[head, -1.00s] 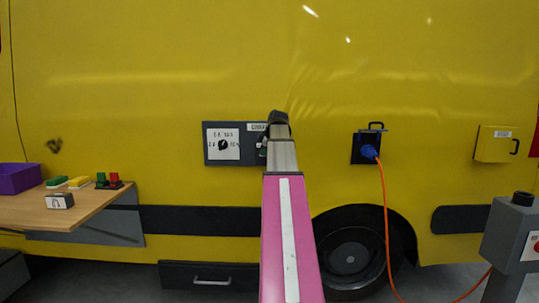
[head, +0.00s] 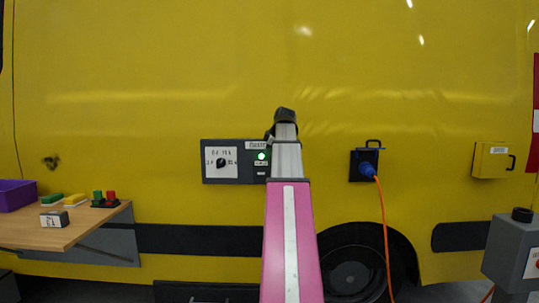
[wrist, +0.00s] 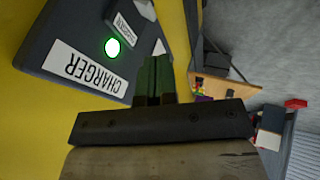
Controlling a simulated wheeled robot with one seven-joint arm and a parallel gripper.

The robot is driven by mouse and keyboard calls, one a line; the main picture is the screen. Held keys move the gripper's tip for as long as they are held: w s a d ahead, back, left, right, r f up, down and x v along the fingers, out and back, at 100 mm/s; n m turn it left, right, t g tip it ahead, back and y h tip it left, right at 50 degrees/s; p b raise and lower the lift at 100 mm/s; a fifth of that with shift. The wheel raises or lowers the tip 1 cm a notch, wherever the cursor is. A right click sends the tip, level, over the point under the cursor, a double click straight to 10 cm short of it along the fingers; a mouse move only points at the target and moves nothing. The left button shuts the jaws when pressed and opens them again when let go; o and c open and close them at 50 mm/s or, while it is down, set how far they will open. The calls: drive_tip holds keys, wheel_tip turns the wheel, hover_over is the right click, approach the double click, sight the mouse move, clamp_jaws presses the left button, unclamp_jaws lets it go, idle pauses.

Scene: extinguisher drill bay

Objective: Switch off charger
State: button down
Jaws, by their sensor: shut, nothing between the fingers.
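A dark charger panel (head: 233,172) is fixed to the yellow vehicle side, with a dial (head: 221,162) on a white plate. A green light (head: 261,156) glows on the panel's right part. The wrist view shows the same lit green light (wrist: 112,47) beside a white CHARGER label (wrist: 85,66). My gripper (head: 284,112) is at the panel's upper right in the head view, shut and empty. In the wrist view my gripper's dark fingers (wrist: 155,75) are together, near the panel's edge; whether they touch it I cannot tell. My arm hides the panel's right end.
A blue plug (head: 367,169) with an orange cable (head: 385,230) sits in a socket to the right. A wooden shelf (head: 75,233) with small blocks and a purple bin (head: 17,196) is at left. A yellow box (head: 491,160) and grey pedestal (head: 510,250) are at right.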

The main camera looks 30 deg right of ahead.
drive_tip(key=shift+s+f+g, duration=0.15)
drive_tip(key=shift+f+g, duration=0.25)
drive_tip(key=shift+f, duration=0.2)
approach(261, 180)
wheel_tip(261, 180, down, 3)
drive_tip(key=a, duration=0.2)
drive_tip(key=shift+w+d+f, duration=0.3)
drive_tip(key=shift+w+f, duration=0.2)
drive_tip(key=shift+w, duration=0.05)
drive_tip(key=shift+w+d+f, duration=0.3)
drive_tip(key=shift+w+f, duration=0.15)
drive_tip(key=shift+w, duration=0.1)
drive_tip(key=shift+w+d+f, duration=0.25)
drive_tip(key=shift+w, duration=0.15)
